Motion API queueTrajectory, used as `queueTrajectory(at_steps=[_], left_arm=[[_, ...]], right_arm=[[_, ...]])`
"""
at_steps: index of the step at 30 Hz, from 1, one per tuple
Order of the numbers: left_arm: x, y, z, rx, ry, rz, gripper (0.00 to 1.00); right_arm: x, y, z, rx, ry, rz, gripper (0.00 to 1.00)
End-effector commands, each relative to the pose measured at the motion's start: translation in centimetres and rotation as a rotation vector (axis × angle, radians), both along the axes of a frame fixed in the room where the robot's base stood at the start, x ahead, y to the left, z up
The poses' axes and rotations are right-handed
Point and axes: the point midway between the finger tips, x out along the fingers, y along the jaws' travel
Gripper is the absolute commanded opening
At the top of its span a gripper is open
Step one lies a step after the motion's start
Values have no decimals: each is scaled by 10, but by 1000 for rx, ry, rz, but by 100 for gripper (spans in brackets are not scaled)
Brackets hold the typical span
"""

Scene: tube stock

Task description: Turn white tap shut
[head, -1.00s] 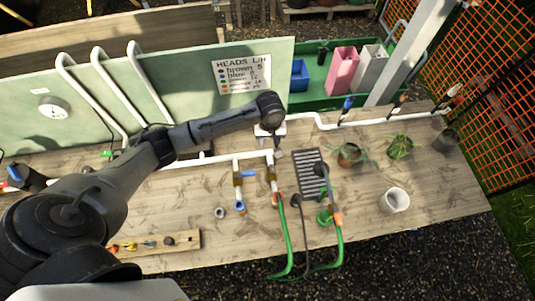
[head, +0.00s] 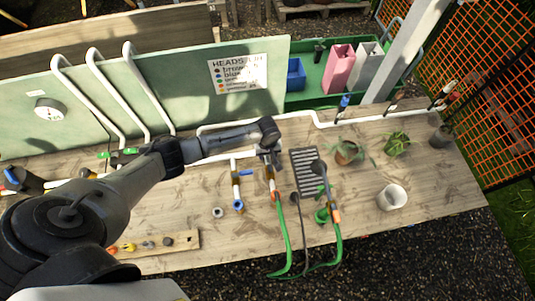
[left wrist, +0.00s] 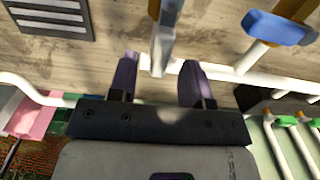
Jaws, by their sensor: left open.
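The white tap handle (left wrist: 165,42) shows in the left wrist view, pale and long, on a brass fitting at the top of the picture. Its end lies between the two fingers of my left gripper (left wrist: 158,68), which are open with gaps on both sides. In the head view my left gripper (head: 268,156) is over the white pipe near the brass fitting with the green hose, and it hides most of the white tap. A tap with a blue handle (head: 246,173) stands just left of it; that blue handle also shows in the left wrist view (left wrist: 275,28). My right gripper is not in view.
A grey slotted grate (head: 306,170) lies right of the taps. Green hoses (head: 282,235) hang over the front edge. Potted plants (head: 347,152) and a white cup (head: 392,196) stand to the right. A green backboard (head: 185,85) rises behind.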

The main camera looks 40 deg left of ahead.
Motion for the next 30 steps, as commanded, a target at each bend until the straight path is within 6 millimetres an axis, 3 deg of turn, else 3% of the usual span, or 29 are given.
queueTrajectory(at_steps=[6,16,30], left_arm=[[0,-1,-13,-1,-1,-2,45],[0,0,-14,1,-1,-2,45],[0,0,-14,1,-1,-2,1]], right_arm=[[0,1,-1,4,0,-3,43],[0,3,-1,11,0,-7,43],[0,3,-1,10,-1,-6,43]])
